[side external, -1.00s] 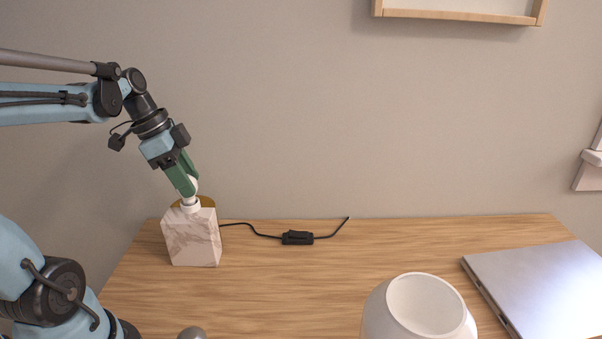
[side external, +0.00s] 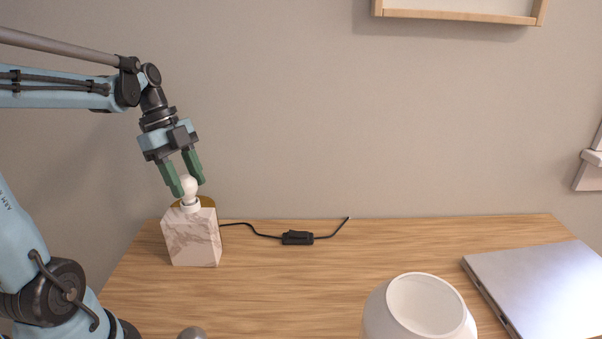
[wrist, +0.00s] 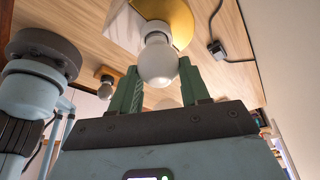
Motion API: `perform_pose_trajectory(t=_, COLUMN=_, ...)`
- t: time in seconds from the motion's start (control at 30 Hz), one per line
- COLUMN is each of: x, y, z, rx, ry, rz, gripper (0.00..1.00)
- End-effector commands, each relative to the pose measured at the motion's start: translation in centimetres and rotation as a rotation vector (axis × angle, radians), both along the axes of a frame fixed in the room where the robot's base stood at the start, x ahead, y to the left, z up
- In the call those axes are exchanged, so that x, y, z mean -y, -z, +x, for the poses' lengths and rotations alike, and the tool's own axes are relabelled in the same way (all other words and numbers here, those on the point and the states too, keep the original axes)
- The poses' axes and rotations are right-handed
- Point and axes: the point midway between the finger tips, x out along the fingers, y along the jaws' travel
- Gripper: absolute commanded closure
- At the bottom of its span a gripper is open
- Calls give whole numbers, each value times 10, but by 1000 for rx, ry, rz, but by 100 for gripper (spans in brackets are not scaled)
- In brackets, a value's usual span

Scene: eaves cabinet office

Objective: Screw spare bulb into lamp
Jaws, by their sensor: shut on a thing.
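The white round bulb (side external: 189,185) stands upright with its neck at the white socket (side external: 191,207) on top of the lamp's marble base (side external: 191,240). A brass disc (side external: 207,201) lies around the socket. My gripper (side external: 189,188) comes down from above, its green fingers either side of the bulb and shut on it. In the wrist view the bulb (wrist: 158,66) sits between the two fingers, in line with the socket; the seam between them is too small to judge.
A white globe shade (side external: 420,308) stands at the table's front. A grey rounded thing (side external: 192,333) shows at the bottom edge. A black cord switch (side external: 297,238) lies right of the lamp, and a laptop (side external: 540,290) at the right. The middle of the table is clear.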

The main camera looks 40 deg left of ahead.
Motion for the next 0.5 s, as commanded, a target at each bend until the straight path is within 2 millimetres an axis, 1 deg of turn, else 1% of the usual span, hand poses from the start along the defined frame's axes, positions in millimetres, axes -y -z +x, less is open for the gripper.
perform_pose_trajectory(t=0.07, x=-1, y=1, z=-1, rx=-5, ry=62, rz=2, gripper=86)
perform_pose_trajectory(t=0.3, x=-1, y=1, z=-1, rx=-6, ry=411, rz=2, gripper=86)
perform_pose_trajectory(t=0.33, x=-1, y=1, z=-1, rx=-6, ry=455, rz=2, gripper=81)
perform_pose_trajectory(t=0.37, x=-1, y=1, z=-1, rx=-7, ry=498, rz=2, gripper=74)
perform_pose_trajectory(t=0.4, x=0, y=1, z=0, rx=-5, ry=551, rz=3, gripper=68)
perform_pose_trajectory(t=0.5, x=0, y=1, z=1, rx=-3, ry=648, rz=5, gripper=67)
